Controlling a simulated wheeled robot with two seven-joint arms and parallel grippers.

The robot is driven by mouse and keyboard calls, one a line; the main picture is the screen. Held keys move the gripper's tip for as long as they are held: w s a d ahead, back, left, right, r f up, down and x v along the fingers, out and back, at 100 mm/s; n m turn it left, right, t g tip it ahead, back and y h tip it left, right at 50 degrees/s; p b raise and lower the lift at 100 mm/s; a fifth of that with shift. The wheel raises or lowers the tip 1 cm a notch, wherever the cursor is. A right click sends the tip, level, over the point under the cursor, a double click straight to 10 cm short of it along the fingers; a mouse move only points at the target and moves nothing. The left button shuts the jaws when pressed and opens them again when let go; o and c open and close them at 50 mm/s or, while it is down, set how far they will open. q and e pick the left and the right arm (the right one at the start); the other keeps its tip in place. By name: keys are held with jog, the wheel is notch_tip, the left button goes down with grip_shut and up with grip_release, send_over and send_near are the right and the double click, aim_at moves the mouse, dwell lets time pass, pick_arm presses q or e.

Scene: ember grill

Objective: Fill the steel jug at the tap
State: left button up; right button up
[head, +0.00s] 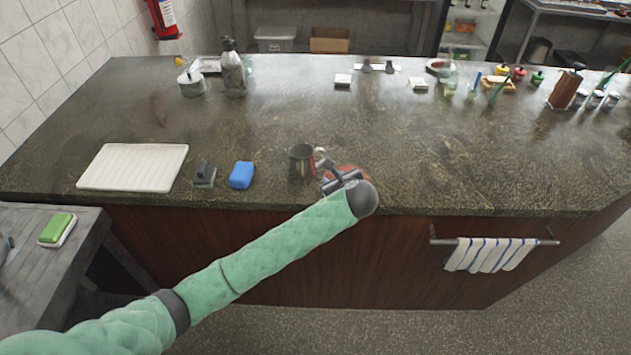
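The steel jug (301,161) stands upright on the dark stone counter (400,140), near its front edge, in the head view. A pale part shows at its right side, probably the handle. My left gripper (325,164) reaches in from the lower left and is right beside the jug's right side. Its fingers are small and partly hidden by my wrist, so I cannot tell whether they are open, shut or touching the jug. My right gripper is not in view. I see no tap in this view.
A red round item (352,171) lies partly hidden behind my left gripper. A blue block (241,175), a dark scraper-like item (204,174) and a white ribbed tray (133,167) are left of the jug. The counter behind the jug is clear.

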pick_arm(q)
jog(key=w+m, duration=0.1)
jog(key=w+r+m, duration=0.1)
jog(key=w+r+m+t+y, duration=0.1)
jog(key=w, duration=0.1)
jog(key=shift+d+r, duration=0.25)
jog(key=shift+r+p+x, duration=0.15)
jog(key=shift+p+x, duration=0.25)
jog(key=shift+x, duration=0.4)
jog(key=shift+r+p+x, duration=0.15)
jog(key=shift+p+x, duration=0.25)
jog(key=shift+x, duration=0.4)
jog(key=shift+w+a+f+p, duration=0.15)
jog(key=shift+w+a+p, duration=0.1)
jog(key=shift+w+p, duration=0.35)
jog(key=p+x, duration=0.2)
jog(key=shift+w+a+f, duration=0.15)
jog(key=shift+w+a, duration=0.1)
jog(key=shift+w+a+f, duration=0.15)
jog(key=shift+w+f, duration=0.25)
jog(key=shift+w, duration=0.05)
grip_shut()
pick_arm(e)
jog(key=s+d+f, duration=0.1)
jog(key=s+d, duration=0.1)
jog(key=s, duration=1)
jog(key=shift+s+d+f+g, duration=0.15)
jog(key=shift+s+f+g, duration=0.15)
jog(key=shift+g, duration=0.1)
